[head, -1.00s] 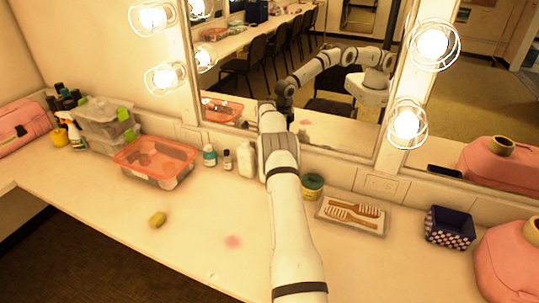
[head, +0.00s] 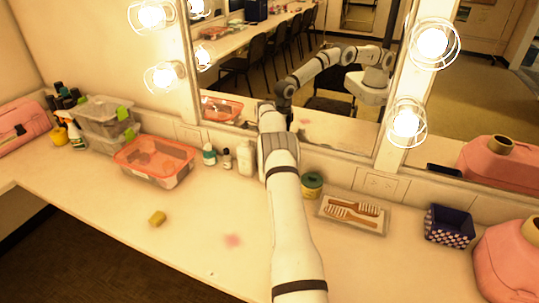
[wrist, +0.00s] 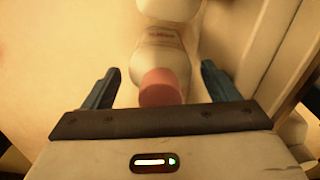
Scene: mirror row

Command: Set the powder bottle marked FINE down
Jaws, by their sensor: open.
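In the wrist view, a white bottle with a pink cap (wrist: 162,88) is between the two blue fingers of my gripper (wrist: 160,70). The fingers are apart, with a gap showing on each side of the cap. Faint marking shows on the bottle, but I cannot read it, so I cannot tell whether it says FINE. In the head view, my arm hides the gripper and the bottle between its fingers. Another white bottle (head: 246,160) stands upright just left of my arm, by the wall.
Left of it stand a small dark-capped bottle (head: 227,160), a teal-labelled bottle (head: 209,155) and a coral bin (head: 125,168). Right of my arm are a green jar (head: 312,188), a comb tray (head: 375,229) and a checked box (head: 449,229). The front counter is mostly clear.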

